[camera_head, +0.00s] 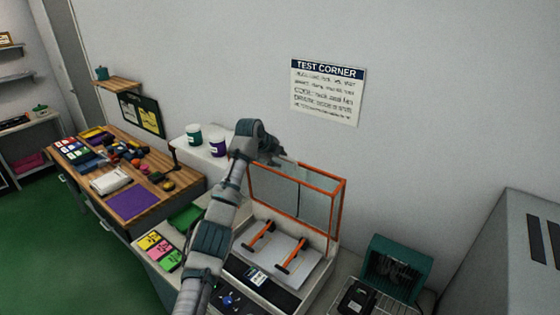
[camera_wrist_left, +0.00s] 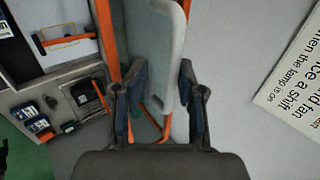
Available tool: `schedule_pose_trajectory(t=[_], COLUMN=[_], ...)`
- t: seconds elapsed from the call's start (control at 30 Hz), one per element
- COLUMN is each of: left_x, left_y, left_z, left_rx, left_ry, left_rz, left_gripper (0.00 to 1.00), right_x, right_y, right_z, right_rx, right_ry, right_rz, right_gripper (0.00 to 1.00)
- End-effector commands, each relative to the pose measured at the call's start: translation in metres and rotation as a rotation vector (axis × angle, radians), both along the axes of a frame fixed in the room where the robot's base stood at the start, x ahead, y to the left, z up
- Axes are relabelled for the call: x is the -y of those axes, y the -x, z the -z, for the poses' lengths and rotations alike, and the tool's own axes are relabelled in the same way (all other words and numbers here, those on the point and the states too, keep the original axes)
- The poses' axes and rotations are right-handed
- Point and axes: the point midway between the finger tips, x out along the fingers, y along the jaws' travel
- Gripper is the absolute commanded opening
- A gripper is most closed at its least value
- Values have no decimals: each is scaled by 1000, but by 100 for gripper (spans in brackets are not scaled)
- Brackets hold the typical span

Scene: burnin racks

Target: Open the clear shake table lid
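The clear lid (camera_head: 298,198) has an orange frame and stands upright at the back of the shake table (camera_head: 250,277), with the bed uncovered. My left gripper (camera_head: 280,157) is at the lid's upper left corner. In the left wrist view, the fingers of my left gripper (camera_wrist_left: 162,100) are apart. A pale grey, slab-like part lies between or beyond them, and the lid's orange frame (camera_wrist_left: 106,32) runs beside the left finger. I cannot tell whether a finger touches the lid. My right gripper is not in view.
Two orange-handled clamps (camera_head: 290,256) sit on the bed. A teal fan-like unit (camera_head: 396,270) stands to the right, before a grey cabinet (camera_head: 530,250). Cups (camera_head: 217,147) stand on a white shelf at left, beside a cluttered wooden bench (camera_head: 180,199). The wall is close behind the lid.

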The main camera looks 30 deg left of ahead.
Motion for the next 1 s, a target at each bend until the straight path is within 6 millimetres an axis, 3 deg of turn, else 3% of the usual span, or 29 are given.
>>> schedule_pose_trajectory(t=[0.3, 0.5, 1.0], left_x=[-4, -4, -5], left_y=[43, 61, 66], left_z=[-54, -76, -81], left_rx=[2, -2, -4], left_ry=[-1, -1, 0], left_rz=[0, 2, 1], left_gripper=[37, 37, 37], right_x=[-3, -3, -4], right_y=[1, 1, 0], right_z=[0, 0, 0], right_rx=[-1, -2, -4], right_ry=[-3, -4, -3], right_rz=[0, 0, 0], right_gripper=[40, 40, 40])
